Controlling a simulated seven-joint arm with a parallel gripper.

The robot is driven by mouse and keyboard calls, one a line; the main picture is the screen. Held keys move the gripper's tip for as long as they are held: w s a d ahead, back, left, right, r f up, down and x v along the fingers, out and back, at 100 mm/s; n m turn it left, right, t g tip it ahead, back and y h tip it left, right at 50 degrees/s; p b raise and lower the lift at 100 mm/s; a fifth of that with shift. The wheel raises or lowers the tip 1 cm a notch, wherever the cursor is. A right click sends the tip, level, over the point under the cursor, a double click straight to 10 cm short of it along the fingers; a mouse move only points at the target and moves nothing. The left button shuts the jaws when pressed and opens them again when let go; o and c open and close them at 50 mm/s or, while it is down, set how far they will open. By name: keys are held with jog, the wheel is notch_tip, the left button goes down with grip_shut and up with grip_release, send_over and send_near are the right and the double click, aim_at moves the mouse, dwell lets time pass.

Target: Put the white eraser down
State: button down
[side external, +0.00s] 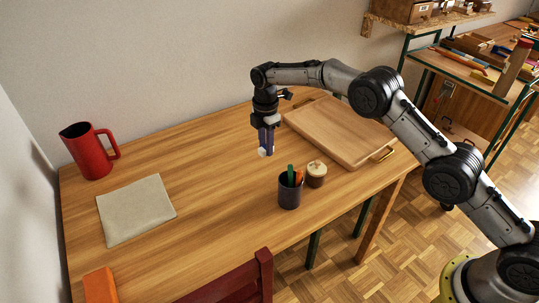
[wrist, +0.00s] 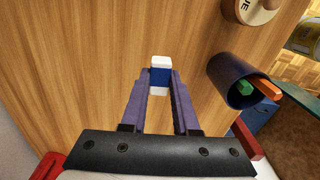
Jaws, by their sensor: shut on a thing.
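The white eraser (wrist: 160,62) has a blue sleeve and sits between the fingertips of my gripper (wrist: 160,80) in the wrist view. My gripper is shut on it. In the side external view my gripper (side external: 266,146) points down over the middle of the wooden table (side external: 200,150), and the white end of the eraser (side external: 263,153) shows at the fingertips. I cannot tell whether the eraser touches the table or hangs just above it.
A dark cup (side external: 290,192) with green and orange items and a lidded jar (side external: 316,174) stand right of my gripper. A wooden tray (side external: 335,130) lies behind them. A red pitcher (side external: 90,150) and a beige cloth (side external: 136,208) are at left. Table between is clear.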

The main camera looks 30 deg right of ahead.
jog(key=s+d+r, duration=0.2)
jog(key=s+d, duration=0.1)
jog(key=d, duration=0.4)
jog(key=s+d+r, duration=0.2)
jog(key=s+d, duration=0.1)
jog(key=d, duration=0.4)
jog(key=s+d+r, duration=0.1)
jog(key=s+d, duration=0.9)
jog(key=s, duration=0.3)
send_over(343, 150)
jog(key=f, duration=0.9)
jog(key=shift+s, duration=0.3)
jog(key=shift+w+f, duration=0.15)
jog(key=shift+f, duration=0.8)
jog(key=shift+w+f, duration=0.1)
jog(key=shift+f, duration=0.8)
jog(key=shift+f, duration=0.2)
jog(key=c, duration=0.7)
grip_release()
jog(key=shift+o, duration=0.2)
